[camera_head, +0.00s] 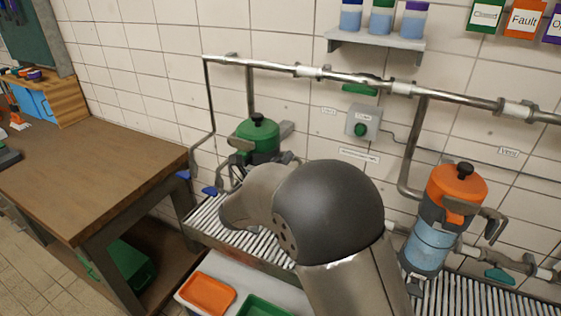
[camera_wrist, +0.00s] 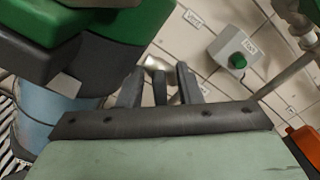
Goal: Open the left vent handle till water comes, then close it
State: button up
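A green-capped filter housing (camera_head: 257,140) stands at the left under the pipe, with a black knob on top. It fills the upper left of the wrist view (camera_wrist: 100,25), with its blue clear body (camera_wrist: 45,110) below. My gripper (camera_wrist: 158,78) is beside this housing. Its fingers stand apart, with wall tiles showing between them. A dark bar and a small silvery part (camera_wrist: 155,62) show between the fingers; I cannot tell whether they are touched. In the head view my arm hides much of the housing's front. I cannot clearly make out the left vent handle. No flowing water shows.
A grey box with a green button (camera_head: 361,128) is on the wall. An orange-capped housing (camera_head: 455,185) stands at the right. Small blue handles (camera_head: 211,191) show at the left. A pipe (camera_head: 320,74) runs above. Orange (camera_head: 207,294) and green trays lie in front. A workbench (camera_head: 90,165) stands left.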

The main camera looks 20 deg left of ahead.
jog(key=s+a+b, duration=0.2)
jog(key=s+b, duration=0.2)
jog(key=s, duration=1.3)
jog(key=shift+a, duration=0.35)
jog(key=shift+s, duration=0.1)
